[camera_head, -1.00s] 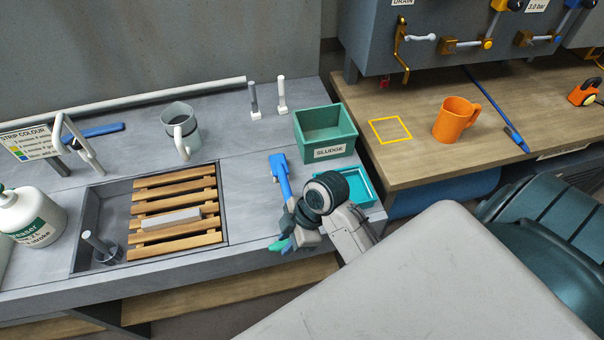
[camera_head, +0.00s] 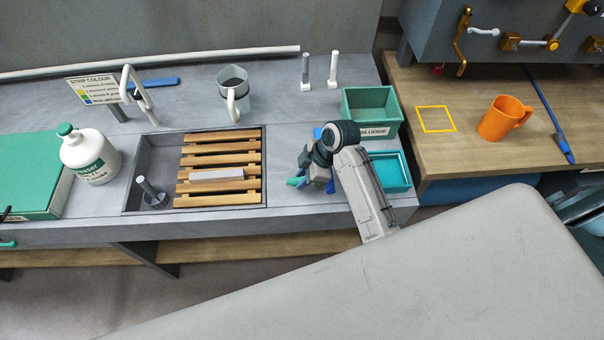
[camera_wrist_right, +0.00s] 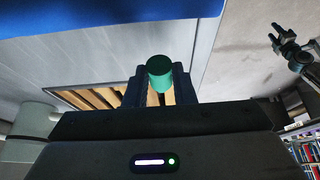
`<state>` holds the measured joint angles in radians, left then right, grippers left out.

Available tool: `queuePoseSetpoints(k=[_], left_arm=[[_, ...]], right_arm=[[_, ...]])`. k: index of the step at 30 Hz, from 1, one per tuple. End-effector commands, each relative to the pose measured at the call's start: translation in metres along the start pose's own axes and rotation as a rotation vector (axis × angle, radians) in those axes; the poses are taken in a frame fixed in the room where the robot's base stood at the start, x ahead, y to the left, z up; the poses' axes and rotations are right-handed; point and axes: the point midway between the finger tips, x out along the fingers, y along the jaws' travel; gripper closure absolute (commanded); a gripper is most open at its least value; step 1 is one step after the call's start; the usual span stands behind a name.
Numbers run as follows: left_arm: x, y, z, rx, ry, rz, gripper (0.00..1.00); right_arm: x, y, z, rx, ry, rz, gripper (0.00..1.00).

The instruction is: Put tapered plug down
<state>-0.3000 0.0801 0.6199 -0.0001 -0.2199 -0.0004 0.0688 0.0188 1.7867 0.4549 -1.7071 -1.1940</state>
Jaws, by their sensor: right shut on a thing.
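The tapered plug (camera_head: 296,182) shows as a small green piece at the fingertips of my right gripper (camera_head: 305,181). In the right wrist view the plug (camera_wrist_right: 160,70) is a green cylinder with its round end toward the camera, between the dark fingers (camera_wrist_right: 159,86). The right gripper is shut on it, over the grey bench to the right of the slatted sink. Its height above the bench is hard to tell. A dark pronged shape (camera_wrist_right: 285,40) at the upper right of the wrist view looks like my left gripper; its jaws are unclear.
A teal SLUDGE bin (camera_head: 370,104) and a smaller teal tray (camera_head: 390,170) stand right of the gripper. A grey block (camera_head: 216,175) lies on the wooden slats (camera_head: 220,199). A grey mug (camera_head: 234,90) stands behind. A yellow square (camera_head: 436,119) and orange mug (camera_head: 504,118) are on the wooden bench.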

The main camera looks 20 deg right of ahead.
Motion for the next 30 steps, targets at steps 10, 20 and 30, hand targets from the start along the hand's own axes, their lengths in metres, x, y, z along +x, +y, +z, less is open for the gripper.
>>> queuePoseSetpoints(k=[10,20,30], left_arm=[[-0.023,0.0,-0.003,-0.001,0.0,0.001,0.53],[-0.025,-0.001,-0.003,-0.001,0.001,0.001,0.53],[-0.024,-0.001,-0.003,-0.001,0.001,0.001,0.53]], right_arm=[[0.021,0.013,0.006,0.003,-0.002,-0.005,1.0],[0.035,0.014,0.013,0.0,-0.001,0.0,1.0],[0.038,0.014,0.014,0.0,-0.001,0.0,0.55]])
